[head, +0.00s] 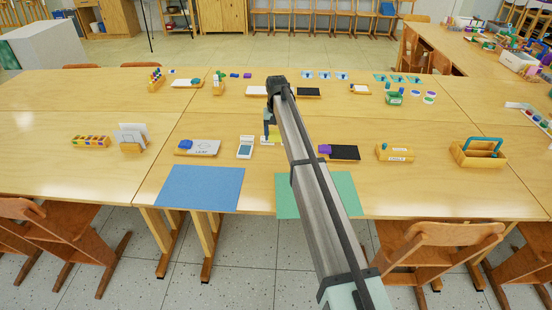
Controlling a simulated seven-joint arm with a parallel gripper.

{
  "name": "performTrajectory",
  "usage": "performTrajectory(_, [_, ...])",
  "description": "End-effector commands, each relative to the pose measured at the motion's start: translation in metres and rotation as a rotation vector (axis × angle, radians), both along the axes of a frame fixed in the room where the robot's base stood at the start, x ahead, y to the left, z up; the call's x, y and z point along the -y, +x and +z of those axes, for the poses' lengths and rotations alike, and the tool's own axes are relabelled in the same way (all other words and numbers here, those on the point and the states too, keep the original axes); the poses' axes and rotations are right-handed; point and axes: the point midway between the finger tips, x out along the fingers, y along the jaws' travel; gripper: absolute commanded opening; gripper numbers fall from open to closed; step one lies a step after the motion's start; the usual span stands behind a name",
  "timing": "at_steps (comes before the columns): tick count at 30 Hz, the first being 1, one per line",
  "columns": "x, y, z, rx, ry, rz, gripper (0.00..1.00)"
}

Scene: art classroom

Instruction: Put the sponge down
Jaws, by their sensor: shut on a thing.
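My gripper (269,130) is over the middle of the wooden table, its fingers pointing down. It is shut on a small yellow-green thing (274,131), which looks like the sponge and is partly hidden by the fingers and my arm. A pale object with some yellow (266,142) shows just below it. I cannot tell whether the sponge touches it or hangs above it.
A white-and-teal case (245,147) and a whiteboard (204,148) are left of the gripper. Right of my arm are a black slate (345,153), a yellow box (395,153) and a wooden caddy (478,154). A blue mat (200,188) and green mat (288,198) lie in front.

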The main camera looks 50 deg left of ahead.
Motion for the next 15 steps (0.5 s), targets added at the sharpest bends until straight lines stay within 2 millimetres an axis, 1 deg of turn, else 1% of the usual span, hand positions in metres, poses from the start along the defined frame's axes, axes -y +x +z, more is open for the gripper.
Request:
performTrajectory(1, [-0.01, 0.006, 0.001, 0.0, 0.0, -0.013, 0.31])
performTrajectory(4, [-0.016, 0.01, 0.002, 0.0, 0.0, -0.049, 0.31])
performTrajectory(6, [-0.011, 0.007, 0.001, 0.0, 0.0, -0.086, 0.31])
performTrajectory(10, [-0.01, 0.007, -0.003, 0.0, 0.0, -0.119, 0.31])
performTrajectory(13, [-0.01, 0.007, -0.012, 0.0, 0.001, -0.124, 0.31])
performTrajectory(15, [-0.01, 0.007, -0.022, 0.0, 0.0, -0.124, 0.31])
